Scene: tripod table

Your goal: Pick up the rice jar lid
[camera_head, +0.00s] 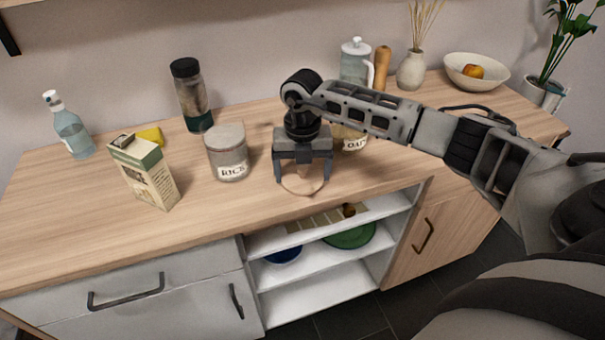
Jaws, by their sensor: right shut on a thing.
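The rice jar (228,161), a clear jar labelled RICE, stands upright on the wooden counter, left of my right gripper; no wooden lid shows on its top. My right gripper (303,179) points down near the counter's front edge, its fingers shut on a round, wood-coloured lid (302,189), apparently the rice jar lid. The gripper body hides part of the lid, and I cannot tell its exact height above the counter. My left gripper is not in view.
An oats jar (354,144) stands partly hidden behind my right arm. A carton (146,175), dark-capped bottle (191,98) and spray bottle (70,132) stand to the left. A bowl (477,75) is at the back right. The counter's front left is clear; open shelves (315,262) lie below.

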